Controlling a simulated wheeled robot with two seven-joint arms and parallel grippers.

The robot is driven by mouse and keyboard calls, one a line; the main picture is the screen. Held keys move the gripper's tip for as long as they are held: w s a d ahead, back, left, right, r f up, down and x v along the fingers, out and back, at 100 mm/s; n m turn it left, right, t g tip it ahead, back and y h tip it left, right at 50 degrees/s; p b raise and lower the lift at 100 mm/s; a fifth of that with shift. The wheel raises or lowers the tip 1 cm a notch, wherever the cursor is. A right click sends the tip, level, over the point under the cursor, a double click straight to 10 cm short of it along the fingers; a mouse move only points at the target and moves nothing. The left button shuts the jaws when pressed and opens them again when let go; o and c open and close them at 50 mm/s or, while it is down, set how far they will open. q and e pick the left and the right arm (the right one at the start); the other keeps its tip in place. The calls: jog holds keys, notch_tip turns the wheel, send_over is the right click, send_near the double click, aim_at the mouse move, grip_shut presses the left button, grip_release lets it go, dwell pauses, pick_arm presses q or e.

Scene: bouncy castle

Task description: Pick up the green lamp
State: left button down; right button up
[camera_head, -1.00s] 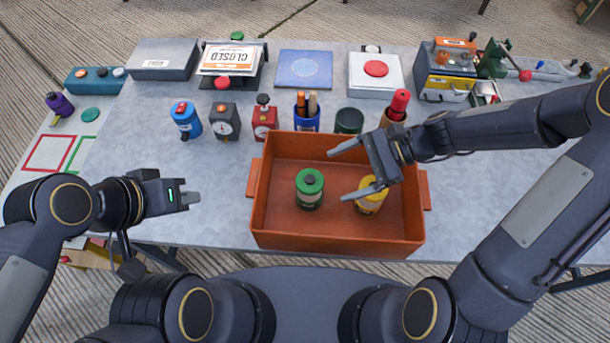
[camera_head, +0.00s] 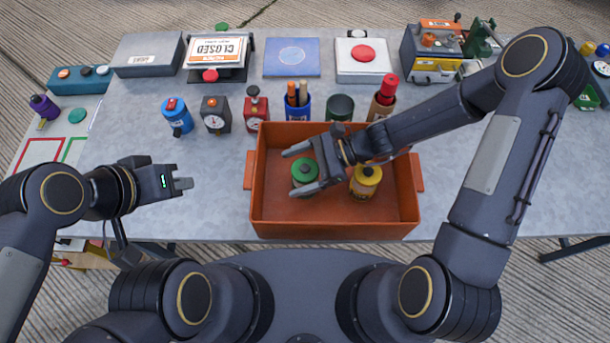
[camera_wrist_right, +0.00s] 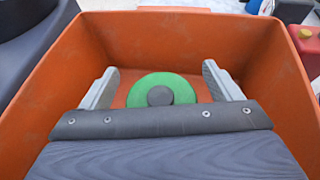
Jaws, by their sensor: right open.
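The green lamp (camera_head: 304,170) stands upright in the left part of the orange crate (camera_head: 340,225). Its round green top with a dark knob also shows in the right wrist view (camera_wrist_right: 161,89). My right gripper (camera_head: 293,172) is open, with one finger on either side of the lamp's top in both views. I cannot tell whether the fingers touch it. In the wrist view the lamp's lower body is hidden behind the gripper. My left gripper (camera_head: 187,184) is over the table left of the crate, away from the lamp; its finger gap is not clear.
A yellow lamp (camera_head: 366,181) stands in the crate, right of the right gripper.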

jog(key=shift+c, duration=0.2)
jog(key=c, duration=1.6)
jog(key=shift+r, duration=0.1)
